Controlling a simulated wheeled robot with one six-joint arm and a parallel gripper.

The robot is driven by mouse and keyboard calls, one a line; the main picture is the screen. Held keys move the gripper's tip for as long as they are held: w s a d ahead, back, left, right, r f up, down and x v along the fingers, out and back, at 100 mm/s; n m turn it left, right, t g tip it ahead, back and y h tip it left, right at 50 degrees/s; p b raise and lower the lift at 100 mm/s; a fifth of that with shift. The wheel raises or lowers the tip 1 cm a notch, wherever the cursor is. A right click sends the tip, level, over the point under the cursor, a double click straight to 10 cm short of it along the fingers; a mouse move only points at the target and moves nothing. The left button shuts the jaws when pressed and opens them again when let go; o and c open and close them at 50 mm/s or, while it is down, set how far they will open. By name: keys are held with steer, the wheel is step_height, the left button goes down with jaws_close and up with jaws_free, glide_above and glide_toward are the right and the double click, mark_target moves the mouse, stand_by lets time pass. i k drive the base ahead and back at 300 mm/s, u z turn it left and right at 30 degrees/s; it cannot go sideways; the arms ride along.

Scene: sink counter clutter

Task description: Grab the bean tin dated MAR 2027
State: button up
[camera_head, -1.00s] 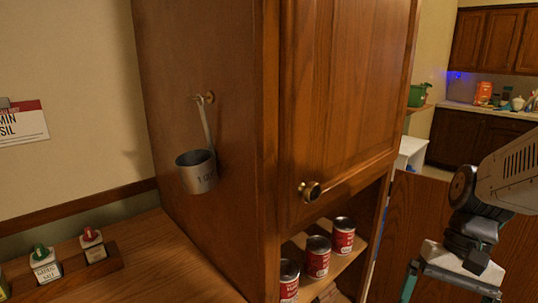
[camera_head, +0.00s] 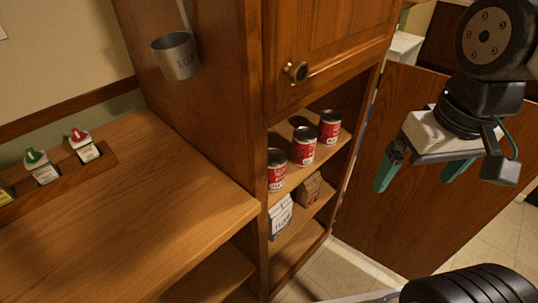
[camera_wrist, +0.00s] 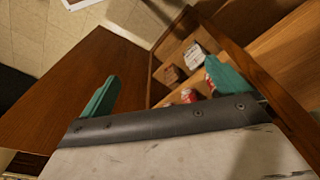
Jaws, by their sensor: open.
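Three red tins with white label bands stand in a row on the upper open shelf of the wooden cabinet: a left tin (camera_head: 277,170), a middle tin (camera_head: 304,146) and a right tin (camera_head: 330,127). Their date marks are too small to read, so I cannot tell which is dated MAR 2027. My gripper (camera_head: 420,178) is open and empty, to the right of the tins and apart from them, in front of the dark wooden panel. In the wrist view its teal fingers (camera_wrist: 165,88) are spread, and one partly hides the tins.
A cabinet door with a round knob (camera_head: 296,72) is above the shelf. A white carton (camera_head: 280,215) and a brown carton (camera_head: 309,190) stand on the shelf below. A metal cup (camera_head: 175,56) hangs on the cabinet side. Bottles in a wooden rack (camera_head: 110,158) stand on the counter.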

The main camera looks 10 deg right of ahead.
mark_target(277, 157)
steer(key=u, duration=2.2)
steer(key=k, duration=0.45)
steer(key=z, duration=2.05)
